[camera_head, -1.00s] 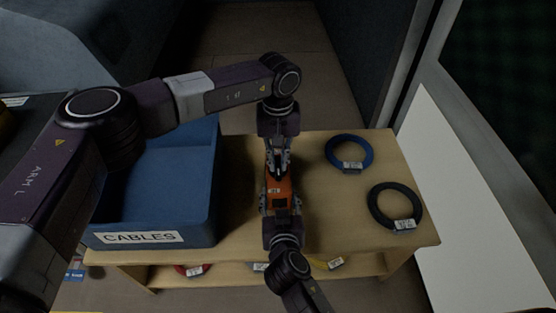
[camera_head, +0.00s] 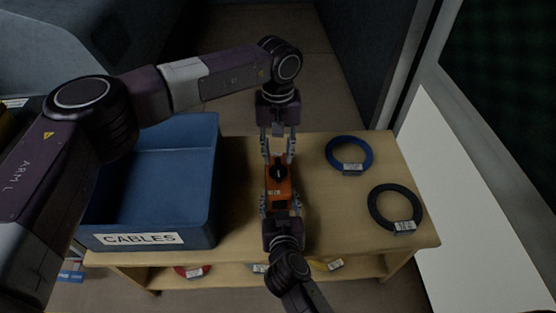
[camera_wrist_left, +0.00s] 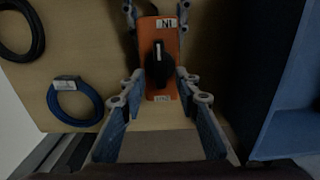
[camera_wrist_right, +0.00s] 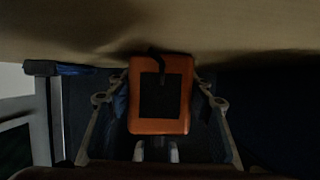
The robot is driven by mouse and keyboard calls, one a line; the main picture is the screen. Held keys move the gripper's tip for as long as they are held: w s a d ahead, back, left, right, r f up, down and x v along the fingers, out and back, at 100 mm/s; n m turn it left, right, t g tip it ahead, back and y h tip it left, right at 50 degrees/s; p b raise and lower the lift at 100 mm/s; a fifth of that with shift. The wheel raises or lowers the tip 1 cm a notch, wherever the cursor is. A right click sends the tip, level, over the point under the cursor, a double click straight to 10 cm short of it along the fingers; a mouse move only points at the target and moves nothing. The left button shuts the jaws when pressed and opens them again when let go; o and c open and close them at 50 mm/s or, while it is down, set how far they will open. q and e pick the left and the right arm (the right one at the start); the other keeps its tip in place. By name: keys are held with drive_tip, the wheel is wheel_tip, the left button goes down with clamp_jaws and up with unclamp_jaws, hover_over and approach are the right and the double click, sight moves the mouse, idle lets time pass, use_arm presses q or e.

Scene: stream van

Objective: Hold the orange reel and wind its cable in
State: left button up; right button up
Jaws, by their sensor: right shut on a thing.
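The orange reel (camera_head: 271,186) is a box near the middle of the wooden table. A black knob (camera_wrist_left: 159,66) and white labels show on its face in the left wrist view. My right gripper (camera_head: 280,205) is shut on the reel's near end; in the right wrist view the reel (camera_wrist_right: 178,127) sits between its fingers, with a black panel and a short black strand at the top edge. No long cable is visible.
A blue crate (camera_head: 213,190) labelled CABLES stands on the left. A blue coil (camera_head: 366,144) and a black coil (camera_head: 416,194) lie on the table's right side. Red (camera_head: 180,270) and yellow (camera_head: 320,265) coils show on the lower shelf. Bare tabletop lies right of the reel.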

sight(278, 165)
use_arm(q)
wheel_tip(278, 165, up, 8)
drive_tip(key=shift+r, duration=0.25)
use_arm(e)
drive_tip(key=o, duration=1.4)
